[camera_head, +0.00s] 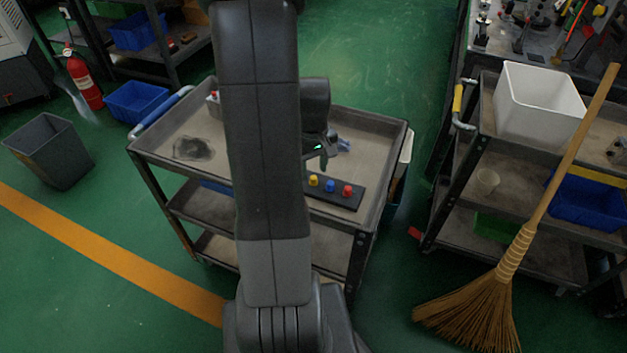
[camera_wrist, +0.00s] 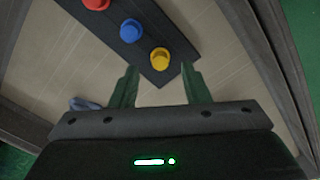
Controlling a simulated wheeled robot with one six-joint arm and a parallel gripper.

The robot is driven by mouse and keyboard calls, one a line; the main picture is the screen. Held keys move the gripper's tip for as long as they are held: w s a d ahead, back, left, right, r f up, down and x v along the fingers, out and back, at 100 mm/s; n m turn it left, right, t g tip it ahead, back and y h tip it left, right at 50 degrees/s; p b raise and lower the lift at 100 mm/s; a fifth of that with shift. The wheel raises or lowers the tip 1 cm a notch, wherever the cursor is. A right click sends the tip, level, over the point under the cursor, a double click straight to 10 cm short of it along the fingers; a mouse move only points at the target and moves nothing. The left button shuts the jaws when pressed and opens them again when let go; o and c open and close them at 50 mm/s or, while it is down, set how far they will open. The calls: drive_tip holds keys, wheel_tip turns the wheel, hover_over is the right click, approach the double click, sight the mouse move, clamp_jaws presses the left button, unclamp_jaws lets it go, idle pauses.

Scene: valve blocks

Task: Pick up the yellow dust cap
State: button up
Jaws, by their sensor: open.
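The yellow dust cap (camera_head: 313,181) stands at the left end of a dark strip (camera_head: 330,199) on the cart's top shelf, beside a blue cap (camera_head: 330,186) and a red cap (camera_head: 347,191). In the wrist view the yellow cap (camera_wrist: 160,57) shows between and slightly beyond the fingertips of my gripper (camera_wrist: 158,68). The gripper is open, one finger to each side of the cap in the picture. I cannot tell how far above it the tips are. In the head view my gripper (camera_head: 322,160) is partly hidden by my arm.
The grey cart (camera_head: 270,112) has a raised rim around its top. A dark patch (camera_head: 193,148) lies at its left. A small blue-grey item (camera_wrist: 85,104) lies near the gripper. A second cart with a white bin (camera_head: 538,105) and a broom (camera_head: 500,280) stand at right.

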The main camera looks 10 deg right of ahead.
sight(314, 181)
drive_tip(key=shift+f, duration=1.3)
clamp_jaws()
